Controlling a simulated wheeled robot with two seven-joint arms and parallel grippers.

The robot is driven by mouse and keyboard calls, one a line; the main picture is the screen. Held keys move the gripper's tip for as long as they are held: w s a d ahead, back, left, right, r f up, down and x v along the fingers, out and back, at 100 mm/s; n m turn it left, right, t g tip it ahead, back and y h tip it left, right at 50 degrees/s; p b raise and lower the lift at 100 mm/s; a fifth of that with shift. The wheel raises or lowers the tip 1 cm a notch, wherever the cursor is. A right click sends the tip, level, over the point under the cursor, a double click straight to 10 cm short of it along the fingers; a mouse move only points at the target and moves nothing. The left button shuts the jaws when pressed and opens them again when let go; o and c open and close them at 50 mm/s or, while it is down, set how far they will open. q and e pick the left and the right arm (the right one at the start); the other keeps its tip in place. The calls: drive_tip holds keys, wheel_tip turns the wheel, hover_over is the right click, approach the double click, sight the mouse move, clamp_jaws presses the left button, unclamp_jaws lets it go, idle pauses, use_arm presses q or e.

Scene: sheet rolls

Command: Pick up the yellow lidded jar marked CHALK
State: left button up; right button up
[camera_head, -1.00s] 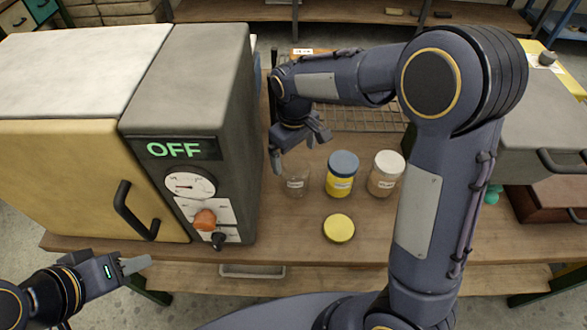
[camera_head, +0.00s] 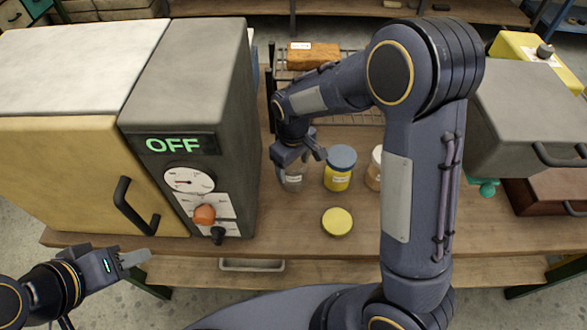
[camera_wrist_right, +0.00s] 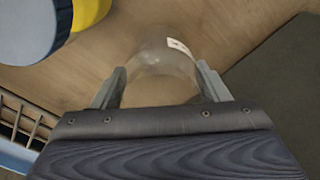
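A yellow jar (camera_head: 338,181) with a blue lid stands upright on the bench; its label is too small to read. It also shows at the top left of the right wrist view (camera_wrist_right: 88,12). To its left stands a clear glass jar (camera_head: 293,182) without a visible lid. In the right wrist view my right gripper (camera_wrist_right: 160,88) is open, its fingers either side of the glass jar (camera_wrist_right: 165,58), with gaps showing. In the head view my right gripper (camera_head: 300,153) is over that jar. My left gripper (camera_head: 138,259) is in front of the oven, away from the jars.
A white-lidded jar (camera_head: 375,170) is partly hidden by my right arm. The oven (camera_head: 190,90) reading OFF stands left. A wire rack (camera_head: 355,118) with an orange-brown block (camera_head: 313,56) is behind.

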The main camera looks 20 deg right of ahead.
drive_tip(key=c, duration=0.4)
